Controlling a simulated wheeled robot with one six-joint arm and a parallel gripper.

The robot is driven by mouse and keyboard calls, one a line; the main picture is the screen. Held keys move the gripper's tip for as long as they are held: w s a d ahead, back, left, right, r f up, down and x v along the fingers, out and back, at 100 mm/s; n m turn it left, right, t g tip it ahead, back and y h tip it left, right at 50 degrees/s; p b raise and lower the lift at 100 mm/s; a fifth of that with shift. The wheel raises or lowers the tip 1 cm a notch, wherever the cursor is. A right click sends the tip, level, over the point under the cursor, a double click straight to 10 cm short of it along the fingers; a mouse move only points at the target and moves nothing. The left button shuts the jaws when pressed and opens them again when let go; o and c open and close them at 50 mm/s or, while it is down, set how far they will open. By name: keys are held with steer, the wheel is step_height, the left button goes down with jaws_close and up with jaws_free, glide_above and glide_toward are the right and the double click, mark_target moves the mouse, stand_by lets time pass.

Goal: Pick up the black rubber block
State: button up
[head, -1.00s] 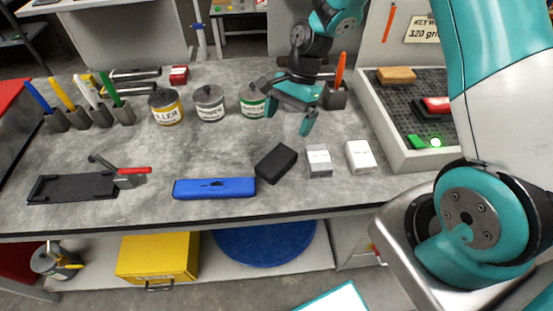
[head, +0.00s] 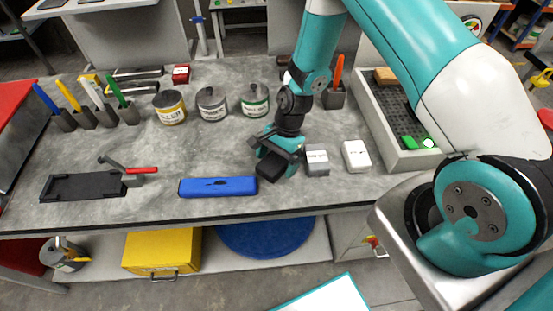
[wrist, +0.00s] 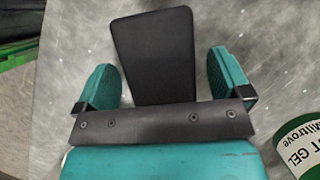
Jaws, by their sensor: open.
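The black rubber block (head: 272,169) lies on the grey bench between the blue case and a grey block. My gripper (head: 278,160) is over it, pointing down, and hides part of it in the head view. In the wrist view the block (wrist: 153,52) lies between the two teal fingers of my gripper (wrist: 164,82), with a gap on each side. The fingers are open. The block's near end is hidden by my gripper's dark plate.
The blue case (head: 218,187) lies left of the block. The grey block (head: 317,162) and a white block (head: 356,156) stand close on the right. Several cans, including a green-labelled one (head: 255,100), stand behind. The bench's front edge is near.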

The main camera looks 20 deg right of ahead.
mark_target(277, 159)
steer(key=shift+f, duration=0.1)
steer(key=shift+c, duration=0.4)
steer(key=c, duration=1.1)
step_height(277, 159, up, 20)
steer(key=b, duration=0.3)
steer(key=shift+o, duration=1.3)
